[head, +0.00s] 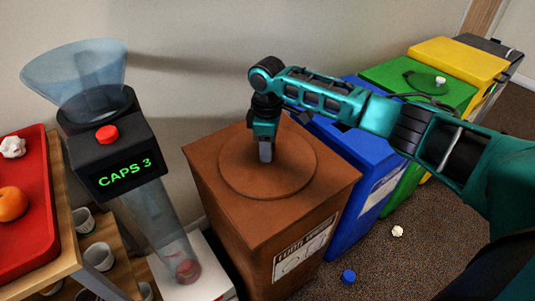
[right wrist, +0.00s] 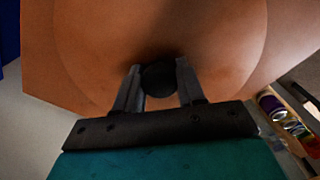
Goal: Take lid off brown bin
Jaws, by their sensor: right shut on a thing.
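The brown bin (head: 240,240) stands in the middle of the head view, with a label on its front. Its round brown lid (head: 298,176) lies flat on the top. My right gripper (head: 266,157) comes down from above onto the middle of the lid. In the right wrist view its two fingers (right wrist: 160,84) are shut on the dark round knob (right wrist: 159,77) of the lid. The knob is hidden behind the fingers in the head view. I cannot see a gap under the lid. My left gripper is in neither view.
A blue bin (head: 357,155), a green bin (head: 450,95) and a yellow bin (head: 458,58) stand to the right. A caps counter (head: 110,140) with a funnel stands left. A blue cap (head: 348,276) and crumpled paper (head: 397,231) lie on the floor.

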